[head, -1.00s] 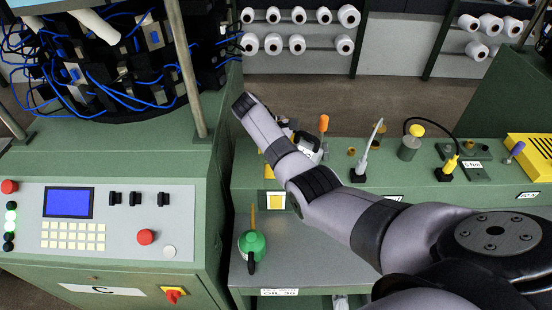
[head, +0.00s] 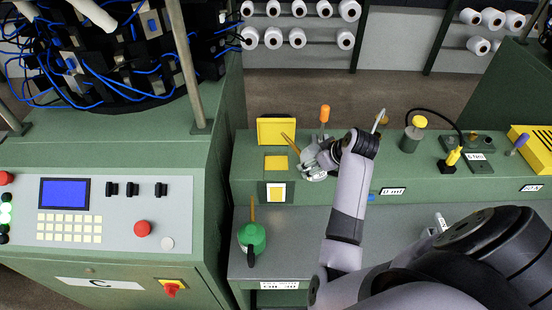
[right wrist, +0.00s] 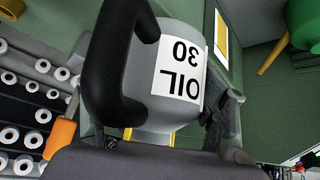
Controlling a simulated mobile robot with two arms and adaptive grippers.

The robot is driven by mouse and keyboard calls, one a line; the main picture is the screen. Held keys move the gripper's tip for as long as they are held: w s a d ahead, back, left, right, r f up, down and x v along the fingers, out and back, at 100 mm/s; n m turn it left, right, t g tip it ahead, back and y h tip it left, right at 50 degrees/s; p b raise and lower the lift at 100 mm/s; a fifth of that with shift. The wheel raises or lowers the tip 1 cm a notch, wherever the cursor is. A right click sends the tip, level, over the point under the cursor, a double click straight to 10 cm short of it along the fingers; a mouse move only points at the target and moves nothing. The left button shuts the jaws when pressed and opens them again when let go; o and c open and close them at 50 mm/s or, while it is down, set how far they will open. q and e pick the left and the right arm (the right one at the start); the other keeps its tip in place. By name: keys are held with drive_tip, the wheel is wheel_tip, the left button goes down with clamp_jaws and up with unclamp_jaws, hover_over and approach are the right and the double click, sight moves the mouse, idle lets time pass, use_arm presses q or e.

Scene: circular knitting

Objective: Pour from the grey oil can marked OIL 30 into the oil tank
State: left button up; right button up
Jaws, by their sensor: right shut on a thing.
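The grey oil can (head: 314,170) is in my right gripper (head: 334,154), by the right edge of the tank's opening. Its thin brown spout (head: 290,143) points up and left, in front of the raised yellow lid. The right wrist view shows the can's body (right wrist: 180,35) close up, with a white OIL 30 label upside down and a black handle. No oil stream shows. The oil tank appears to be the green block's section with the yellow lid (head: 277,131) standing open, a yellow opening (head: 276,163) and a front sight window (head: 276,195). My left gripper is out of view.
A green oil can (head: 252,238) with an upright spout stands on the grey shelf below. An orange-handled lever (head: 325,116) rises just behind the grey can. A white-tipped stick (head: 378,120) and a yellow-capped cylinder (head: 415,134) stand further right. The machine with the control panel (head: 110,218) is left.

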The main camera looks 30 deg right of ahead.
drive_tip(key=shift+s+d+f+t, duration=0.25)
drive_tip(key=shift+s+d+t, duration=0.15)
drive_tip(key=shift+t, duration=0.2)
wheel_tip(320, 180, up, 3)
drive_tip(key=shift+w+f+p, duration=0.1)
drive_tip(key=shift+f+p, duration=0.1)
drive_tip(key=shift+p, duration=1.05)
drive_tip(key=shift+r+t+p, duration=0.3)
drive_tip(key=shift+r, duration=0.1)
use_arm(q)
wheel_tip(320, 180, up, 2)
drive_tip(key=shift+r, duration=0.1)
